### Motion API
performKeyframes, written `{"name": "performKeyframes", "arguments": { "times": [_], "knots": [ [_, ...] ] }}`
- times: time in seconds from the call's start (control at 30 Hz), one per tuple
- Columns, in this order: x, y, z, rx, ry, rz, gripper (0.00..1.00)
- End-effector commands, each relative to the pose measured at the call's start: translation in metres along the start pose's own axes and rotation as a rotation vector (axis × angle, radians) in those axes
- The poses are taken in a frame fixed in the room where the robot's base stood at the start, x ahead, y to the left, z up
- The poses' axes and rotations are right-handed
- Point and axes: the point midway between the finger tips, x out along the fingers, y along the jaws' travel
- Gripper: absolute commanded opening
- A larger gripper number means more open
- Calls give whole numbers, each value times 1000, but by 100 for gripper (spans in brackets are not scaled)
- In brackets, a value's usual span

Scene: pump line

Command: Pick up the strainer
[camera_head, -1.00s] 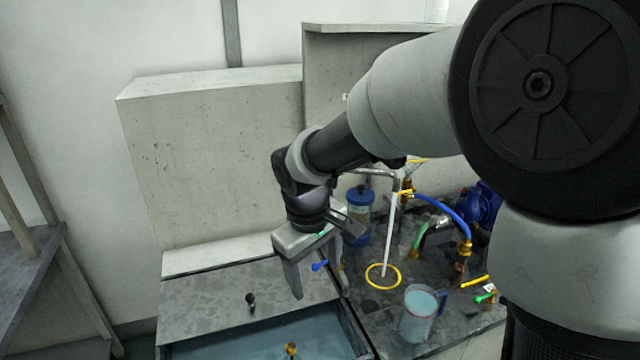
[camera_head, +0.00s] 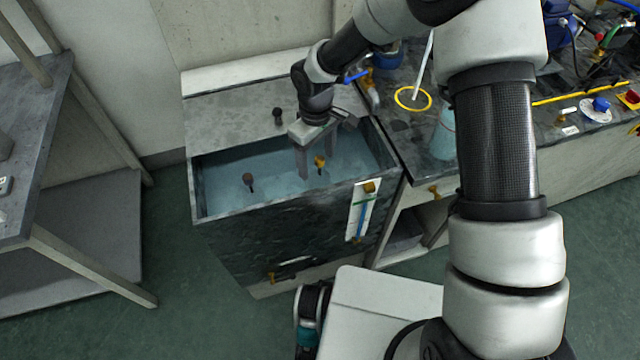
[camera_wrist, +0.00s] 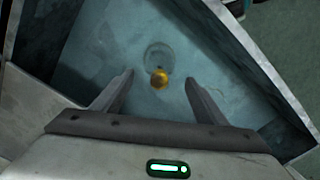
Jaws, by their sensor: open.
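In the water tank (camera_head: 200,190) a brass knob (camera_head: 320,161) shows at the water. In the wrist view the knob (camera_wrist: 159,78) sits over a pale round shape (camera_wrist: 158,56) under the water, which looks like the strainer, though its body is blurred. My gripper (camera_head: 317,160) is over the tank, pointing down, with its fingers apart and empty. In the wrist view the knob lies between the fingertips of my gripper (camera_wrist: 159,82), and neither finger appears to touch it. How far below the tips it sits I cannot tell.
A dark knob (camera_head: 249,179) stands in the tank at left, another (camera_head: 278,115) on the grey cover behind. The tank's front wall is close. A bench at right holds a yellow ring (camera_head: 413,98) and a clear jug (camera_head: 443,135). A shelf stands at far left.

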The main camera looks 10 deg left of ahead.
Motion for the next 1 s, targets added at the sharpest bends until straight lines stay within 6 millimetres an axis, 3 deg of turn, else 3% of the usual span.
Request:
{"name": "performKeyframes", "arguments": {
  "times": [0.1,0.37,0.7,0.93,1.0],
  "knots": [
    [19,0,0,0,-1,-1,67],
    [33,1,1,1,0,0,67],
    [78,2,9,1,0,0,67],
    [79,3,8,2,1,1,67],
    [79,3,8,2,1,1,56]
  ]
}}
